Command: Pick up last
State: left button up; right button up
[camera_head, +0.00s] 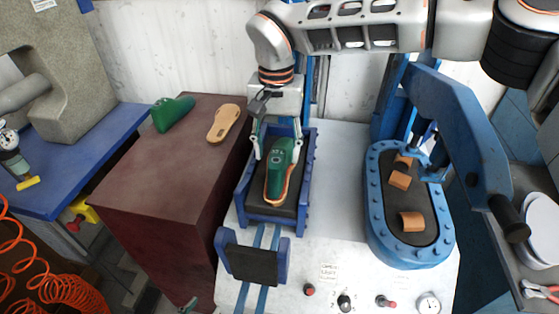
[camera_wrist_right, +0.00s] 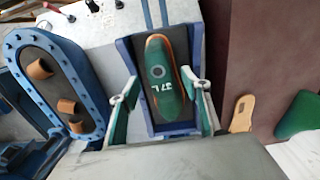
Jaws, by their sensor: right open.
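A green shoe last (camera_head: 282,160) marked "37 L" lies in the blue, dark-lined cradle (camera_head: 243,206) of the machine, with a tan sole edge showing around it. It also shows in the right wrist view (camera_wrist_right: 161,88). My right gripper (camera_head: 277,152) is open, with one finger on each side of the last's upper end. I cannot tell whether the fingers touch it. A second green last (camera_head: 172,113) lies on the dark red cabinet (camera_head: 150,170). A small part of what seems to be my left gripper (camera_head: 188,306) shows at the bottom edge; its jaws cannot be made out.
A tan insole (camera_head: 223,123) lies beside the second last. A blue oval press bed (camera_head: 373,225) with several tan pieces stands right of the cradle, under a blue press arm (camera_head: 455,125). A padded blue block (camera_head: 252,262) sits in front of the cradle.

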notch_tip(320, 180, down, 3)
jog(key=shift+r, duration=0.15)
jog(key=shift+w, duration=0.1)
jog(key=c, duration=1.2)
jog(key=shift+r, duration=0.1)
